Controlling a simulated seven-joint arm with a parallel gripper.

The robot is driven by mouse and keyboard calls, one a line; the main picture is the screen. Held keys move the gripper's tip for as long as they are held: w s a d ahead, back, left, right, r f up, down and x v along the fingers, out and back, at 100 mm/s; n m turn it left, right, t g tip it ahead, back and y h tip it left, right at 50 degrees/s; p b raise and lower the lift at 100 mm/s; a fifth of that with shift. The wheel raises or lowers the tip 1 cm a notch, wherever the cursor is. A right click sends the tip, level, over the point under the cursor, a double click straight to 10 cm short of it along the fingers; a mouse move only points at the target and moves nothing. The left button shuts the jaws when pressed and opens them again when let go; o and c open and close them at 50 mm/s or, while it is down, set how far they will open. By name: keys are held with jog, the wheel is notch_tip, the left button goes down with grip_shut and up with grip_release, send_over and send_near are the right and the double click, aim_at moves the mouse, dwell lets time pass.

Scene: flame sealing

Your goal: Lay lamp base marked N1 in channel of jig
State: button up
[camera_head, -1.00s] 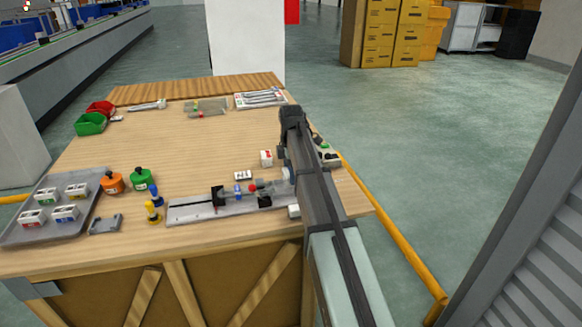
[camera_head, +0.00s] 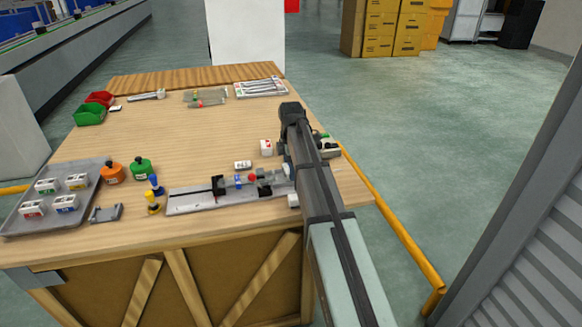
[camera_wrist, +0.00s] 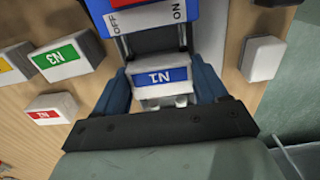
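In the wrist view, a white lamp base with a blue N1 label (camera_wrist: 161,77) sits between the two blue fingers of my gripper (camera_wrist: 163,82), which appear closed against its sides. In the head view my gripper is mostly hidden by my arm, over the right part of the table. A long grey fixture (camera_head: 190,203), which looks like the jig, lies along the front of the table with blue, red and black parts on it. Its right end is partly hidden by my arm. I cannot tell whether the lamp base touches the fixture.
A red-and-blue ON/OFF part (camera_wrist: 150,15) is just beyond the lamp base. Blocks labelled green N3 (camera_wrist: 62,57) and red (camera_wrist: 52,108) stand left; a white block (camera_wrist: 262,59) stands right. A grey tray (camera_head: 85,212) holds several labelled blocks. The table's middle (camera_head: 180,135) is clear.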

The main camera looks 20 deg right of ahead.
jog(key=o, duration=0.5)
jog(key=shift+r, duration=0.15)
notch_tip(320, 180, up, 14)
jog(key=shift+f, duration=0.2)
dwell(0.5)
